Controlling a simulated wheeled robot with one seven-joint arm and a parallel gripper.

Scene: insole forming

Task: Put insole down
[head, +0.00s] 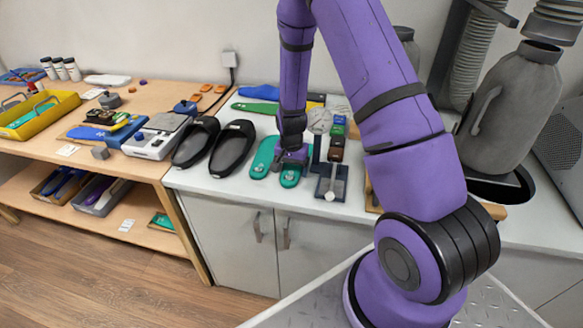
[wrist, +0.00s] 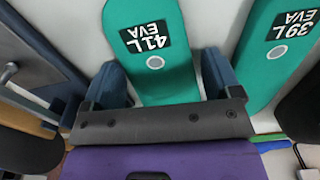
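A teal insole marked 41L EVA (wrist: 160,50) lies flat on the white counter; in the head view its near end (head: 290,180) shows below my gripper (head: 291,157). In the wrist view my gripper (wrist: 168,84) has its two blue fingers spread on either side of this insole, with a narrow pale gap visible at the left finger. The fingers look open, and the insole's far end is hidden behind the gripper body. A second teal insole marked 39L EVA (wrist: 285,40) lies beside it, also seen in the head view (head: 262,157).
Black shoes (head: 231,149) stand left of the insoles. A dark tray (head: 331,188) with a round-headed tool is close on the right. Green and blue insoles (head: 256,107) lie behind. A grey canister (head: 510,110) stands far right.

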